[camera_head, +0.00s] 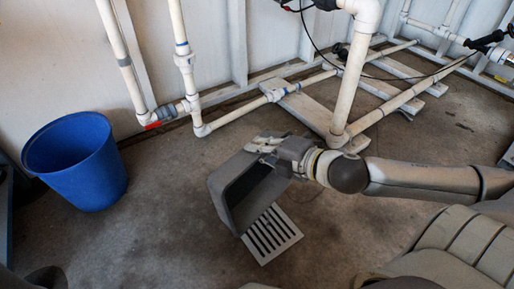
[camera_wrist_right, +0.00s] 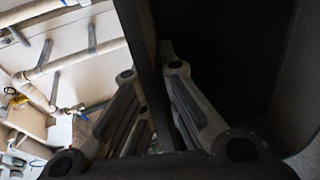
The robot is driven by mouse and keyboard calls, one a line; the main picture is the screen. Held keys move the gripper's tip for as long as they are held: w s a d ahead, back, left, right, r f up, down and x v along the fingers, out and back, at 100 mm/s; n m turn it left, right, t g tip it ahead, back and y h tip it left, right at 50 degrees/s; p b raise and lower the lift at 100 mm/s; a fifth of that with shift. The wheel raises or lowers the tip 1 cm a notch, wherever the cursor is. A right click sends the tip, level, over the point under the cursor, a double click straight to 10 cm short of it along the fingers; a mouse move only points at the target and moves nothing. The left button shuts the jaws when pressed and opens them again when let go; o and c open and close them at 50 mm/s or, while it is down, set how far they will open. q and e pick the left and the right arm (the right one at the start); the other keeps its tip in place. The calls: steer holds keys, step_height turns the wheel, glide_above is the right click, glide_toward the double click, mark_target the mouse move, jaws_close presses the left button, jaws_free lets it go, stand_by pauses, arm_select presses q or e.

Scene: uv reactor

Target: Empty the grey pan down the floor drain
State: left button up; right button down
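The grey pan (camera_head: 222,196) is tipped steeply on its side, with its open face toward the lower right. It is held above the floor, and its lower edge overlaps the slotted grey floor drain (camera_head: 271,238) in the head view. I cannot tell the height between them. My right gripper (camera_head: 268,145) is shut on the pan's upper wall. In the right wrist view the gripper (camera_wrist_right: 152,75) has one finger on each side of the wall, and the pan's dark inside (camera_wrist_right: 222,55) fills the right. No contents can be made out. My left gripper is not in view.
A blue bin (camera_head: 76,165) stands on the floor at the left by the wall. White pipes (camera_head: 350,80) rise behind the pan, close to my right wrist, and run along the wall (camera_head: 60,50). Pipe supports (camera_head: 305,110) lie on the floor. The floor left of the drain is clear.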

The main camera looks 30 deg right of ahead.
steer(key=shift+s+d, duration=0.1)
steer(key=shift+s, duration=0.3)
steer(key=shift+r+y, duration=0.25)
steer(key=shift+y, duration=0.05)
steer(key=shift+s+r+t, duration=0.15)
steer(key=shift+s+t, duration=0.2)
steer(key=shift+t, duration=0.15)
steer(key=shift+s+d+r, duration=0.1)
steer(key=shift+s+d, duration=0.2)
steer(key=shift+s, duration=0.05)
steer(key=shift+s+d+r+t+y, duration=0.1)
steer(key=shift+s+d+t+y, duration=0.1)
steer(key=shift+s+t, duration=0.35)
steer(key=shift+s+d+r+t+y, duration=0.1)
steer(key=shift+s+d+t, duration=0.1)
steer(key=shift+s+t, duration=0.3)
steer(key=shift+s, duration=0.25)
stand_by(1.0)
